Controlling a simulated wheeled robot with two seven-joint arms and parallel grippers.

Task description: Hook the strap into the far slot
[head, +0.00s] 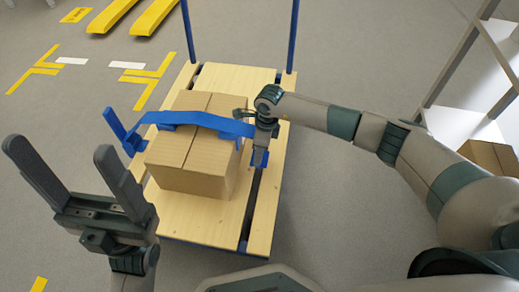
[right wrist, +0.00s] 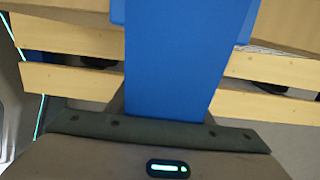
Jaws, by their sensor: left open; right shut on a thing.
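A blue strap (head: 205,121) lies across the top of a cardboard box (head: 187,152) on a wooden-planked cart (head: 170,212). Its left end meets a blue upright piece (head: 115,124) at the cart's left side. My right gripper (head: 260,143) is shut on the strap's right end, beside the box and above the right planks. The strap (right wrist: 185,55) also fills the middle of the right wrist view. My left gripper (head: 60,150) is open and empty, fingers up, left of the cart. Dark gaps run between the planks; I cannot tell which is the far slot.
Two blue posts (head: 188,30) rise at the cart's far end. A shelf rack (head: 462,75) stands at the right, with another box (head: 490,156) low on it. Yellow forks (head: 152,17) lie at the far left. Floor left of the cart is clear.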

